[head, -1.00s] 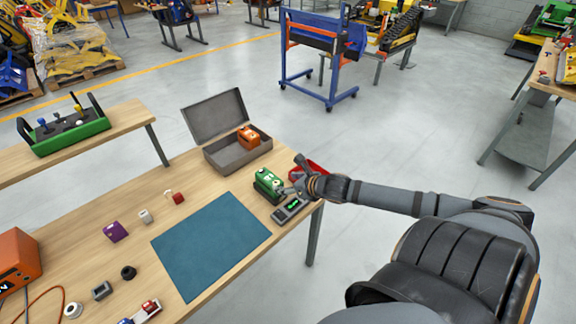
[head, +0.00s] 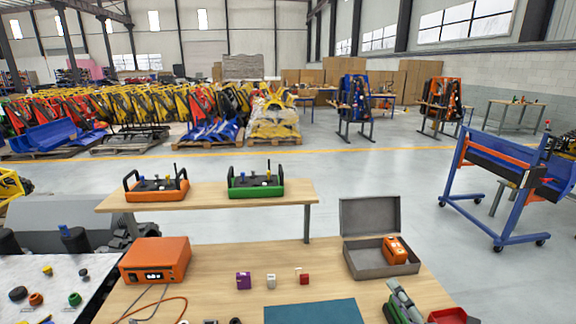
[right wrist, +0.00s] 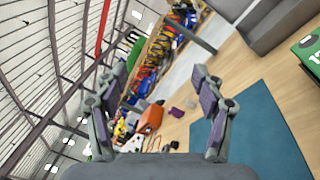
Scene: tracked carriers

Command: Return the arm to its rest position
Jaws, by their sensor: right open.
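My right gripper (head: 396,287) is at the lower right of the head view, above the table's right part, in front of a green device (head: 389,312) that it partly hides. In the right wrist view my right gripper (right wrist: 158,72) has its two fingers wide apart with nothing between them. A green device with white marks (right wrist: 310,50) shows there at the right edge, outside the fingers. My left gripper is not in view.
An open grey case (head: 365,262) holds an orange device (head: 395,250). A red tray (head: 450,316) is right of my gripper. A teal mat (head: 310,312), small blocks and an orange power unit (head: 156,260) are on the wooden table. A bench (head: 207,196) with two controllers stands behind.

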